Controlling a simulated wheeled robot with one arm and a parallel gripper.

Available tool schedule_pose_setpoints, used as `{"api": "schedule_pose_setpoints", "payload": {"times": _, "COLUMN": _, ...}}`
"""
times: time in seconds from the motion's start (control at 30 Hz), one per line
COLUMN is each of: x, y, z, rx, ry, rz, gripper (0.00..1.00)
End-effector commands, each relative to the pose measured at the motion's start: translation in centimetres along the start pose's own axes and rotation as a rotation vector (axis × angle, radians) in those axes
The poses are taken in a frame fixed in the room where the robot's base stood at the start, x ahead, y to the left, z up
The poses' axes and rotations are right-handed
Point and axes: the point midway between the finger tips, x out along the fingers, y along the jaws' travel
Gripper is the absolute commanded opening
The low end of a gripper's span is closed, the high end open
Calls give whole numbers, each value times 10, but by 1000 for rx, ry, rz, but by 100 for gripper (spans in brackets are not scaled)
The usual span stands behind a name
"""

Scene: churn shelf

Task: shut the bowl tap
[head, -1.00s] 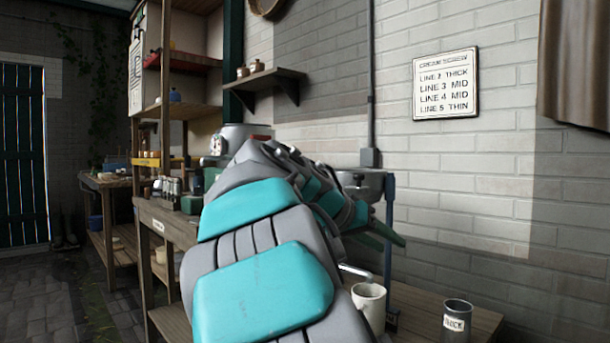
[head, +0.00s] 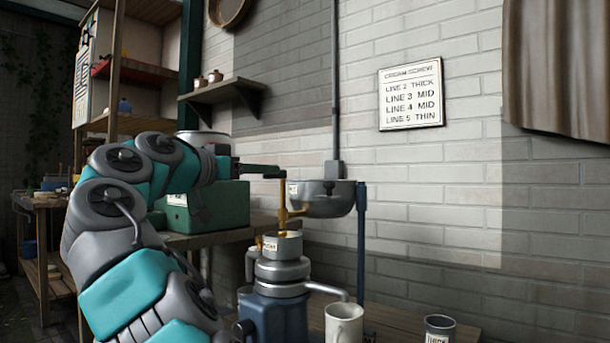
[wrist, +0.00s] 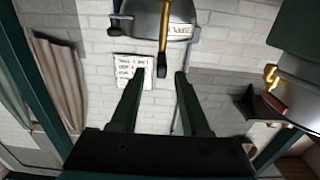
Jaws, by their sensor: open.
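The grey metal bowl (head: 325,200) is mounted in front of the brick wall and carries a small white label. Its brass tap (head: 283,212) is on the left side, above the separator (head: 280,270). My gripper (head: 275,171) is open and empty, with its dark fingers level with the top of the brass part. In the wrist view, the bowl (wrist: 160,10) is at the top edge. A brass lever (wrist: 164,38) with a dark tip appears between my fingertips (wrist: 158,78). I cannot tell whether the fingers touch it. Whether anything flows is not visible.
A white mug (head: 343,322) and a labelled metal cup (head: 439,329) stand on the low bench at the front. A green box (head: 207,207) sits on the bench behind my arm. A sign (head: 411,93) hangs on the wall.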

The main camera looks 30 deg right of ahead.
Motion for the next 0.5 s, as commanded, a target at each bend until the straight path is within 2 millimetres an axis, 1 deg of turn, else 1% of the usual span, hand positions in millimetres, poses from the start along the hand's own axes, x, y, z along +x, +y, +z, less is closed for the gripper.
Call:
{"api": "schedule_pose_setpoints", "payload": {"times": 0.13, "x": 2, "y": -4, "z": 1, "rx": -8, "ry": 1, "rz": -8, "gripper": 46}}
{"api": "schedule_pose_setpoints", "payload": {"times": 0.27, "x": 11, "y": -4, "z": 1, "rx": -8, "ry": 1, "rz": -8, "gripper": 46}}
{"api": "schedule_pose_setpoints", "payload": {"times": 0.37, "x": 24, "y": -3, "z": 1, "rx": -8, "ry": 2, "rz": -8, "gripper": 46}}
{"api": "schedule_pose_setpoints", "payload": {"times": 0.5, "x": 46, "y": -3, "z": 0, "rx": -6, "ry": 1, "rz": -8, "gripper": 46}}
